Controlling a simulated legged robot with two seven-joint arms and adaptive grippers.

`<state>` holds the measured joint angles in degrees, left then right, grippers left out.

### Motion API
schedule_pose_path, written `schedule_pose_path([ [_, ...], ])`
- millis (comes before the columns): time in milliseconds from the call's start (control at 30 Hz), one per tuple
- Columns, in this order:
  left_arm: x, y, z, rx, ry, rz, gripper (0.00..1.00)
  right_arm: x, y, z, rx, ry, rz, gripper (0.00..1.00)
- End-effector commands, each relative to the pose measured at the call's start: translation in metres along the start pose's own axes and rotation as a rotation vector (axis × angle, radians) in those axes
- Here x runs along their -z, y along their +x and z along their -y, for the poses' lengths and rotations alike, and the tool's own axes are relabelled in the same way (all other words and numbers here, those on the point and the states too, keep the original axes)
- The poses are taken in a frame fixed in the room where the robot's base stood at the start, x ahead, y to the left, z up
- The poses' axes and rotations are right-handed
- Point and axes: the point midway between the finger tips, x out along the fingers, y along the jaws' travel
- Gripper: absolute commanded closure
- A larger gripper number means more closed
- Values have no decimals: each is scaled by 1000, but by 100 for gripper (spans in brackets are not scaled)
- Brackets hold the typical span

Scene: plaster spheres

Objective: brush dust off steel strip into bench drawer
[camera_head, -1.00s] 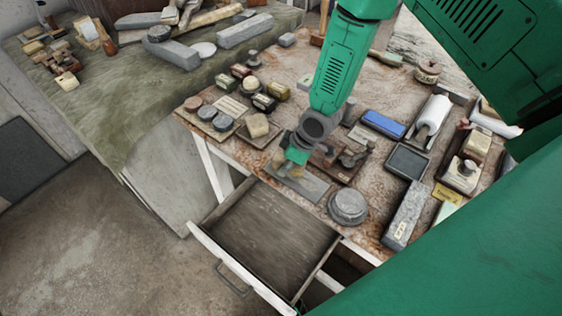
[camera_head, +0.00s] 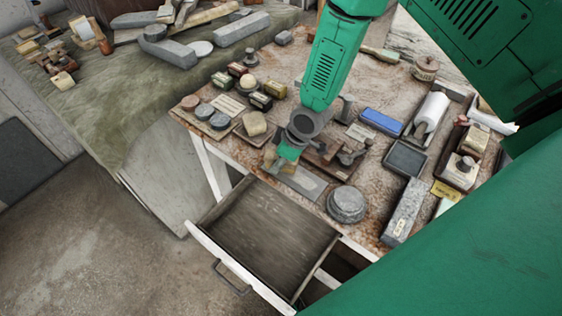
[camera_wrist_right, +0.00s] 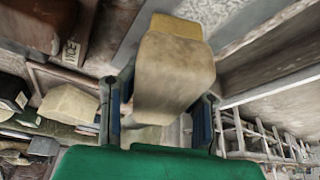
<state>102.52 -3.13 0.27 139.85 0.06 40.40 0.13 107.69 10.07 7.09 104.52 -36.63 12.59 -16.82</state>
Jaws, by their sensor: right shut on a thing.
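My right gripper (camera_head: 284,160) is low over the bench's front edge, just behind the open drawer (camera_head: 265,232). It is shut on a pale brush (camera_wrist_right: 173,78) with a yellowish end, which shows between its fingers in the right wrist view. In the head view the brush is mostly hidden by the gripper. The grey steel strip (camera_head: 306,184) lies along the front edge, with its right part bare to view and its left part behind the gripper. Whether the brush touches the strip I cannot tell. The drawer looks empty. My left gripper is not in view.
A round grey stone (camera_head: 346,204) stands right of the strip. A beige block on a board (camera_head: 255,124) sits to the left. A blue block (camera_head: 381,122), a dark tray (camera_head: 405,158) and a long grey block (camera_head: 404,212) crowd the right side.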

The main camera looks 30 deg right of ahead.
Motion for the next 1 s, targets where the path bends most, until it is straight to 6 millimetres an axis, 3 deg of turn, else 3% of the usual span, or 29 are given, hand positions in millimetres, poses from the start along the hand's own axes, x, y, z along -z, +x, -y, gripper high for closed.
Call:
schedule_pose_path([
  [400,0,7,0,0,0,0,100,19,8,0,0,1,-1,93],
  [1000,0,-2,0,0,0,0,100,-4,-2,0,0,1,-1,93],
])
